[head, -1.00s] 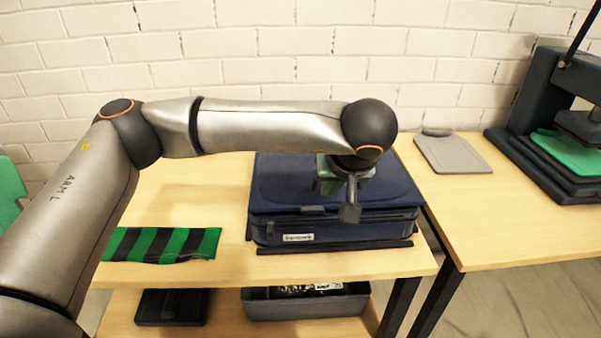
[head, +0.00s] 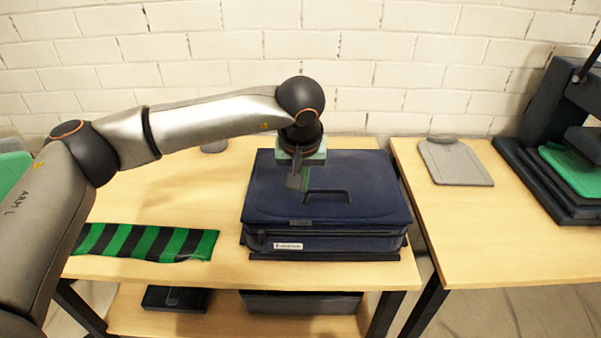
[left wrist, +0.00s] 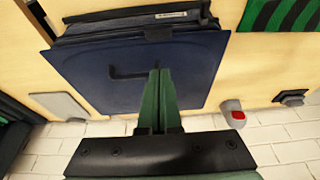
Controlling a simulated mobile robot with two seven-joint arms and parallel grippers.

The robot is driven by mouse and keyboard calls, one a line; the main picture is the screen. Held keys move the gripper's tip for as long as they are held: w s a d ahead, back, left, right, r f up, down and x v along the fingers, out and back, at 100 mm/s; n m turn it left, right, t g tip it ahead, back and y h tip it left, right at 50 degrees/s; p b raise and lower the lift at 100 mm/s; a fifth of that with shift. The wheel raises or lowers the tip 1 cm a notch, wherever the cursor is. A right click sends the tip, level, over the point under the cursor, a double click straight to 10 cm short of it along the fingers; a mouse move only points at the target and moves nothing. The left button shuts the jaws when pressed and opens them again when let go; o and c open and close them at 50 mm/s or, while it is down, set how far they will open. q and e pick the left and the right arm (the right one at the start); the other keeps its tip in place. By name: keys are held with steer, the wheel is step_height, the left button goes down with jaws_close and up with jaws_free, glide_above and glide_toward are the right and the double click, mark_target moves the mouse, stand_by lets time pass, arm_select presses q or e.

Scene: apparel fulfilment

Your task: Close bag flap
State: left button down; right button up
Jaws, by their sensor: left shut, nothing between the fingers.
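The dark blue bag (head: 325,240) lies on the wooden table, with a white label on its front side. Its flap (head: 350,205) lies flat over the top and carries a dark handle; it also shows in the left wrist view (left wrist: 95,75). My left gripper (head: 304,190) is above the flap's left half, beside the handle. In the left wrist view its green fingers (left wrist: 158,75) are together with nothing between them. I cannot tell whether the fingertips touch the flap. My right gripper is not in view.
A green and black striped cloth (head: 150,243) lies left of the bag. A grey bin (head: 300,302) and a black item (head: 175,299) are on the lower shelf. On the right table are a grey board (head: 455,162) and a dark press (head: 550,140).

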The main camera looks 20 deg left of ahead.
arm_select(q)
steer(key=x, duration=0.5)
steer(key=shift+f+p, duration=0.35)
steer(key=shift+p, duration=0.05)
steer(key=shift+s+d+f, duration=0.1)
steer(key=shift+s+f, duration=0.2)
steer(key=shift+f, duration=0.2)
steer(key=shift+s+d+f, duration=0.1)
steer(key=shift+s+f, duration=0.15)
steer(key=shift+f, duration=0.25)
steer(key=shift+s+f+p, duration=0.25)
steer(key=shift+f+p, duration=0.1)
steer(key=shift+f, duration=0.2)
steer(key=shift+f, duration=0.15)
